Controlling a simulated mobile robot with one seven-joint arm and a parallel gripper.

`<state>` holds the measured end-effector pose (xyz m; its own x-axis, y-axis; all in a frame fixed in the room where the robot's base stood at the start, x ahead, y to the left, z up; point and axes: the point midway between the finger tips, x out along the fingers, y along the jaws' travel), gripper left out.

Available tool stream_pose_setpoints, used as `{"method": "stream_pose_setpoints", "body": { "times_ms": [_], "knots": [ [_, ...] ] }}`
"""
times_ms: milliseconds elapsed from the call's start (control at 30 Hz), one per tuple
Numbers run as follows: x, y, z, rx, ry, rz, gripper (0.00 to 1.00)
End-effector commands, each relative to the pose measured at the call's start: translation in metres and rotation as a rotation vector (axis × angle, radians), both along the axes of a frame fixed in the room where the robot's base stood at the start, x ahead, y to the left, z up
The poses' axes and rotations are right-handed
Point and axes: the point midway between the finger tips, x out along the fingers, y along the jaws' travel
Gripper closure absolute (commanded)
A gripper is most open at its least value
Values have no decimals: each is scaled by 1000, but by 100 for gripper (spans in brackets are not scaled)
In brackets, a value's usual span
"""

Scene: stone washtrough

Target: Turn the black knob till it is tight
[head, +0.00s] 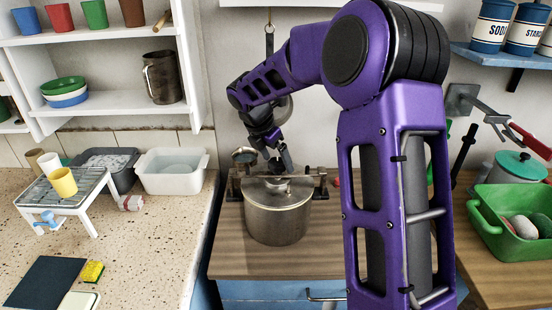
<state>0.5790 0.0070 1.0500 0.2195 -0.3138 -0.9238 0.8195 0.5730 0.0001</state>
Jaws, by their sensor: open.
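A large metal pot (276,222) with a lid stands on the wooden worktop in the middle of the head view. A dark bar (320,180) crosses behind or over its lid, with brackets at its ends. My gripper (279,168) points down over the pot's lid, at the end of my purple arm. It is open, but its fingers are small and dark in this view. I cannot make out the black knob clearly; the gripper may hide it. I cannot tell whether the fingers touch anything.
At left on the speckled counter are a white rack (88,205) with cups, a white basin (172,172), a grey basin (105,160) and a yellow sponge (92,272). A green tub (480,212) and a teal-lidded pot (520,164) stand at right.

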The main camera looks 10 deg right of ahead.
Motion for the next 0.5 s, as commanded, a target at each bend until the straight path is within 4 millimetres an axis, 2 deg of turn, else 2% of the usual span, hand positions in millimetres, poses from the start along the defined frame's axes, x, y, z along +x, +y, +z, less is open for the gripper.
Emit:
{"method": "stream_pose_setpoints", "body": {
  "times_ms": [67,500],
  "knots": [
    [0,0,0,0,0,0,5],
    [0,0,1,0,0,0,84]
  ]
}}
